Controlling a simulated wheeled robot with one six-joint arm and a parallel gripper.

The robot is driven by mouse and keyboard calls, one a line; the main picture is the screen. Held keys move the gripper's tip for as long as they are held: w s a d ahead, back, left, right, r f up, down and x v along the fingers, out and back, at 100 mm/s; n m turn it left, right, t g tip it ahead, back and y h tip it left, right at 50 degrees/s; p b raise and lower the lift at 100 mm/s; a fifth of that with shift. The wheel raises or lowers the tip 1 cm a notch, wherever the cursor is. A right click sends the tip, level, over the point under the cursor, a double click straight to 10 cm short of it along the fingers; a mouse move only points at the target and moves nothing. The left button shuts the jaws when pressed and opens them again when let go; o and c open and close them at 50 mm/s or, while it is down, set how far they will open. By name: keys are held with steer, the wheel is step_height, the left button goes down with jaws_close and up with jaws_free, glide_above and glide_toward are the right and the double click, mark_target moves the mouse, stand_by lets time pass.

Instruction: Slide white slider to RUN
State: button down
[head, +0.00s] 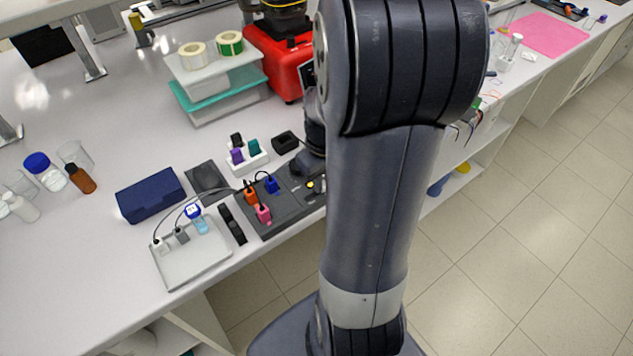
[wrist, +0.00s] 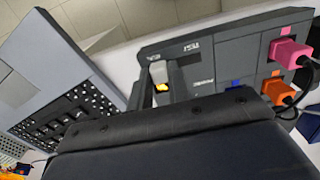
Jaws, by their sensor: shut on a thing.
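The white slider (wrist: 158,72) shows in the wrist view near the end of the dark grey rig panel (wrist: 225,62), with a yellow patch just below it. My gripper (wrist: 150,90) is at the slider, its dark fingers shut on it. The gripper's dark body hides the lower part of the wrist view. A small white label lies just right of the slider; its text is too small to read surely.
Pink (wrist: 288,53) and orange (wrist: 283,92) plugs with cables sit in the panel, right of the slider in the wrist view. A laptop-like keyed device (wrist: 62,85) stands left. In the head view, a white tray (head: 185,268) and a blue box (head: 150,195) lie left of the panel.

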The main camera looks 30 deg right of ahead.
steer(key=shift+d, duration=0.1)
steer(key=c, duration=1.3)
jaws_free()
steer(key=shift+d, duration=0.1)
steer(key=shift+r, duration=0.1)
step_height(320, 180, up, 11)
steer(key=shift+f, duration=0.15)
step_height(320, 180, down, 11)
steer(key=shift+f, duration=0.1)
steer(key=shift+a, duration=0.6)
steer(key=shift+s+r, duration=0.1)
steer(key=shift+r, duration=0.15)
